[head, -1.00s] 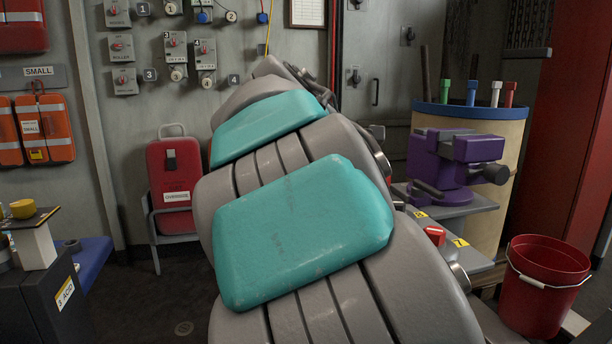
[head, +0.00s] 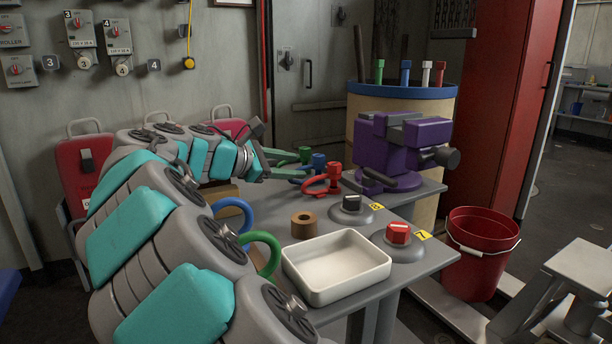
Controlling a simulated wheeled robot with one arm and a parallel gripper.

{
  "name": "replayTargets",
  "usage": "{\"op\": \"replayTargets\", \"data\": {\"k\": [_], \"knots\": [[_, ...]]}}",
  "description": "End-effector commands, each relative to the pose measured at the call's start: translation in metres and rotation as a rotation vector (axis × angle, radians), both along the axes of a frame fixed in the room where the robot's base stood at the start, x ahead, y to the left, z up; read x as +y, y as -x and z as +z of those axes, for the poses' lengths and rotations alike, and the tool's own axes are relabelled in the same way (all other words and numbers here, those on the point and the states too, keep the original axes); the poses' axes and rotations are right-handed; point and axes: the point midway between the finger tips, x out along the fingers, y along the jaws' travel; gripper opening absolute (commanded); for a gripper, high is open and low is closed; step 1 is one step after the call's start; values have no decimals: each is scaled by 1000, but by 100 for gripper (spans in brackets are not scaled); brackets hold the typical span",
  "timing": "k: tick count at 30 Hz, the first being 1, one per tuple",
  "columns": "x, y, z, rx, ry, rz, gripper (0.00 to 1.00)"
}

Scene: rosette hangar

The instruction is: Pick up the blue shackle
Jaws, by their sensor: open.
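Blue (head: 247,213) and green (head: 276,249) loops show beside my arm.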

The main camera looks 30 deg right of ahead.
Motion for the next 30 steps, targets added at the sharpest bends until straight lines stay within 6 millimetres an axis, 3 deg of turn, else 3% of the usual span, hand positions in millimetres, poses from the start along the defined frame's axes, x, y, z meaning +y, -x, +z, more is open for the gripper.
{"op": "replayTargets", "data": {"k": [6,13,25,30], "knots": [[-26,-6,-10,2,-1,-3,48],[-27,-7,-10,1,-1,-2,47],[-27,-7,-10,0,-1,-2,2],[-27,-7,-10,0,-1,-2,0]]}}
